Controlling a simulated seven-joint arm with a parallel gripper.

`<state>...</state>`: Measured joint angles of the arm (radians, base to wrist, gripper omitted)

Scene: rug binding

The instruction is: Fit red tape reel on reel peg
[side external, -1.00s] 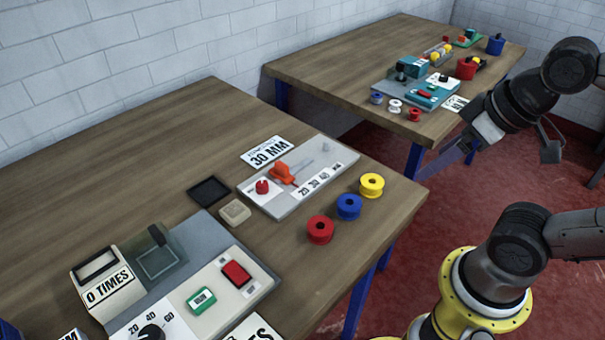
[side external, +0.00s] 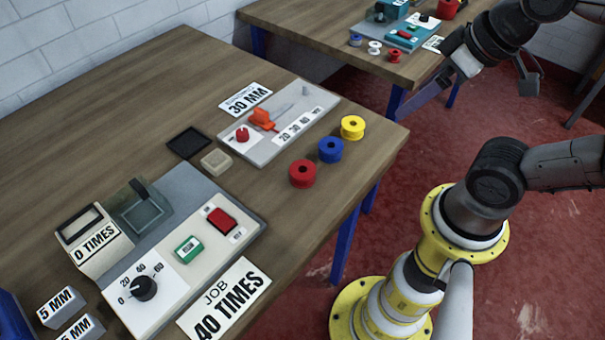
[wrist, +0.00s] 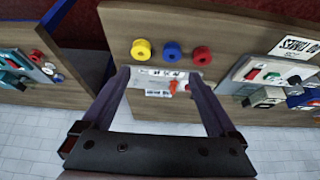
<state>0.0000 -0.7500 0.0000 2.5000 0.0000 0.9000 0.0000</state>
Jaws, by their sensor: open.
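The red tape reel (side external: 302,174) lies flat on the near table, at the front of a row with a blue and a yellow reel. It also shows in the wrist view (wrist: 201,56). A short grey peg (side external: 306,90), which looks like the reel peg, stands at the far right end of the grey tape board (side external: 262,152). It holds no reel. My gripper (wrist: 160,76) is open and empty, its two long fingers wide apart. It hangs high, clear of the reels; in the side view it is at upper right, past the table's edge.
The blue reel (side external: 331,149) and yellow reel (side external: 352,127) stand close to the red one. The board carries an orange slider (side external: 262,118) and red knob (side external: 242,134). A counter machine (side external: 185,255) is at front left. A second table (side external: 345,45) stands behind.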

